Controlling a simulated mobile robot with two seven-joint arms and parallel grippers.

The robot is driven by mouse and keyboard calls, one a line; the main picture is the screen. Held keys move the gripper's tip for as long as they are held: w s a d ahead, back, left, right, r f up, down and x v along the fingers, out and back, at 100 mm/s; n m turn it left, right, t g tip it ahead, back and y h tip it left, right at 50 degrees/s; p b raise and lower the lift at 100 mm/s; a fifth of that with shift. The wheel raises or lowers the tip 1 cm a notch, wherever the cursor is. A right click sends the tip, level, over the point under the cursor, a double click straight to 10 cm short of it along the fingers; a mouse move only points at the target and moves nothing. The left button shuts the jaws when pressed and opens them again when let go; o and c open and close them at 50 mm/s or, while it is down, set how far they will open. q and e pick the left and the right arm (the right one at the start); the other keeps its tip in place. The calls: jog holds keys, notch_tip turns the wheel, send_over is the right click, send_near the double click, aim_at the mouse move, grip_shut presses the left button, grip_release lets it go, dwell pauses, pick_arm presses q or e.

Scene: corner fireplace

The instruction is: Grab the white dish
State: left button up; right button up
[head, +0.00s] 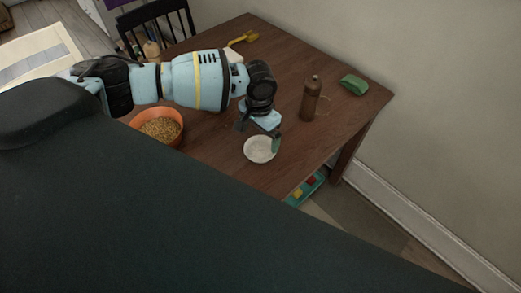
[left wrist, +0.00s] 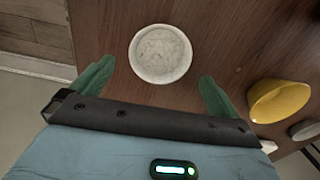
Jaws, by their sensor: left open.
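The white dish (head: 258,152) is a small round shallow dish on the brown wooden table, near its front edge. In the left wrist view the white dish (left wrist: 160,53) lies just ahead of the fingertips, centred between them. My left gripper (head: 258,138) is above the dish's far side, with one green finger overlapping the dish in the head view. In the left wrist view my left gripper (left wrist: 156,72) is open and empty, its two green fingers spread wider than the dish. I cannot tell whether it touches the dish. My right gripper is not in view.
An orange bowl of grain (head: 160,127) stands left of the dish. A brown bottle (head: 311,98) and a green item (head: 354,84) stand to the right. A yellow object (head: 243,38) lies at the back. A yellow bowl-like thing (left wrist: 280,101) shows right in the wrist view.

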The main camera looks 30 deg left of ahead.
aim_at(260, 152)
pick_arm(q)
jog(key=f, duration=0.5)
jog(key=shift+w+f, duration=0.3)
jog(key=shift+f, duration=0.05)
jog(key=shift+f+b, duration=0.3)
jog(key=shift+f, duration=0.1)
jog(key=c, duration=0.7)
jog(key=shift+c, duration=0.2)
jog(key=shift+r, duration=0.1)
